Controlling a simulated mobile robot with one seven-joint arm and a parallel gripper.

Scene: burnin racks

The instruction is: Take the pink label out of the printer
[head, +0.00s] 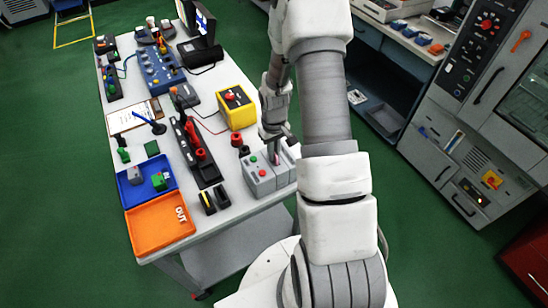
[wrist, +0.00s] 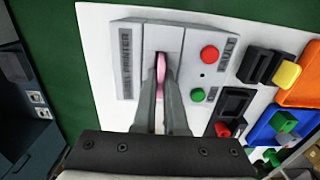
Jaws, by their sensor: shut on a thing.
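The label printer (head: 262,184) is a grey box with a red and a green button, on the near right corner of the white table. In the wrist view the printer (wrist: 194,76) has a slot in its middle. The pink label (wrist: 161,68) stands in that slot, narrow and partly covered by my fingers. My gripper (wrist: 162,88) is shut on the label, fingers reaching down at the slot. In the head view my gripper (head: 276,154) is over the printer, partly hidden by my arm. How much of the label is inside the slot is hidden.
A yellow box (head: 237,108) with a red button stands behind the printer. A black fixture (head: 197,155) is to its left, with the blue tray (head: 133,196) and orange OUT tray (head: 150,237) farther left. A grey cabinet (head: 470,120) stands at the right across green floor.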

